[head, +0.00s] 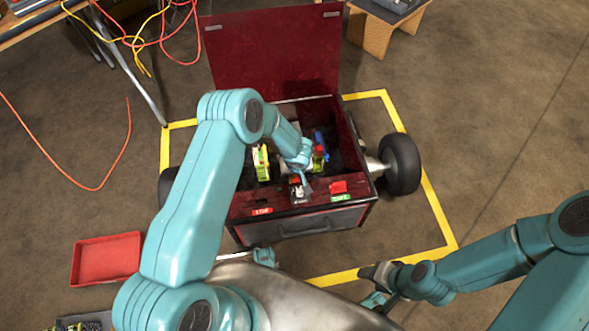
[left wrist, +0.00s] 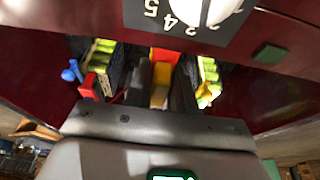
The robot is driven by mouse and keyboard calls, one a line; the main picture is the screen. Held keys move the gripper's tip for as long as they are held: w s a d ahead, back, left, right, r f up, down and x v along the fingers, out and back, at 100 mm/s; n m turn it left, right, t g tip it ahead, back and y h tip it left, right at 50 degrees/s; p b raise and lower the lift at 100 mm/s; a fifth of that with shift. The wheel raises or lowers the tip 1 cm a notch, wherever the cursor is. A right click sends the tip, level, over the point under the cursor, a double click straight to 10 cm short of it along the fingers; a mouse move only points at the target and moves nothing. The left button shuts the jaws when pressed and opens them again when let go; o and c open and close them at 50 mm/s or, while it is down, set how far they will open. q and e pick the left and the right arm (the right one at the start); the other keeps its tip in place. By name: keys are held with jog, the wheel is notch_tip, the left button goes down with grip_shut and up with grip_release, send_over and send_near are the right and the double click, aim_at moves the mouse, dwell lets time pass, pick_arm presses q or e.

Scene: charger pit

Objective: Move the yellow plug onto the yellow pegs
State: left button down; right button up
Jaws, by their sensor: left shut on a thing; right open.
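My left gripper (left wrist: 160,92) is shut on the yellow plug (left wrist: 160,92), which has a red part at its far end. In the head view, my left gripper (head: 302,178) reaches down into the open dark-red box (head: 352,160), between two yellow-green units; I cannot make out the plug there. In the left wrist view, the units (left wrist: 98,58) and (left wrist: 207,72) lie on either side of the fingers. I cannot pick out the yellow pegs for certain. My right gripper (head: 372,286) is open and empty, outside the box's front right.
The lid (head: 275,50) stands open. A numbered dial (left wrist: 190,14) is on the box's front panel. A red block (left wrist: 90,86) and a blue knob (left wrist: 71,73) are beside one unit. A black wheel (head: 402,164) and a red tray (head: 106,258) flank the box.

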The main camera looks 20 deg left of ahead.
pick_arm(q)
jog(key=shift+f, duration=0.6)
jog(key=c, duration=0.9)
grip_release()
jog(key=shift+o, duration=0.2)
jog(key=p+v, duration=0.6)
jog(key=v, duration=1)
jog(key=shift+r, duration=0.2)
